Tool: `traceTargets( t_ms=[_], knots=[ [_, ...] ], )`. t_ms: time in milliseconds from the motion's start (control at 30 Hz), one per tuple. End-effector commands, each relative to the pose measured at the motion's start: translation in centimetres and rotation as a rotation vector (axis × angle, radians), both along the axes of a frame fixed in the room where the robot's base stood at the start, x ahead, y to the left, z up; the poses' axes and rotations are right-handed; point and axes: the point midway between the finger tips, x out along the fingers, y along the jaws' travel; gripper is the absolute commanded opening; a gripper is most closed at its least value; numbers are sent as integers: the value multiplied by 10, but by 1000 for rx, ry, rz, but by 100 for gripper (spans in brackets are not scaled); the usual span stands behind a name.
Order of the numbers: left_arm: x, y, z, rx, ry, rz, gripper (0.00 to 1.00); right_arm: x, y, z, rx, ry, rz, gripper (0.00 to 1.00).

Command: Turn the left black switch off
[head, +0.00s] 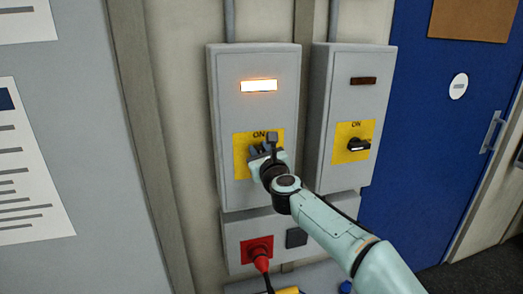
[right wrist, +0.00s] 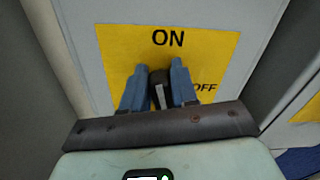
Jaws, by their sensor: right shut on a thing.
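The left black switch (right wrist: 158,90) sits on a yellow plate (head: 240,160) on the left grey box (head: 228,110). In the right wrist view the switch stands upright, pointing at the ON label (right wrist: 168,38); the OFF label (right wrist: 204,88) is to the right. My right gripper (right wrist: 158,88) is shut on the switch, with one blue finger on each side. In the head view my right gripper (head: 267,153) covers most of the switch. The lamp (head: 259,86) on the left box glows. My left gripper is not in view.
A right grey box (head: 347,100) stands close beside, with its own black switch (head: 357,145) turned sideways and a dark lamp (head: 363,81). Below are a red plug (head: 260,258) with a cable and a dark square cover (head: 296,238). A blue door (head: 425,130) is at right.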

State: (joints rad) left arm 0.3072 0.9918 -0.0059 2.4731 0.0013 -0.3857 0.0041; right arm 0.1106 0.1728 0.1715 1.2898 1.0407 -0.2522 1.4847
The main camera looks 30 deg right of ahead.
Motion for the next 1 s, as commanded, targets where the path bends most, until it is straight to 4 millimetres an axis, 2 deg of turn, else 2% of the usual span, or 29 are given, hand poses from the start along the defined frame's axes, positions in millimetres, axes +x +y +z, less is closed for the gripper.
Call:
traceTargets(
  t_ms=[1000],
  knots=[
    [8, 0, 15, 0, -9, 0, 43, 6, 19, -24, -934, 236, 3, 0]
  ],
)
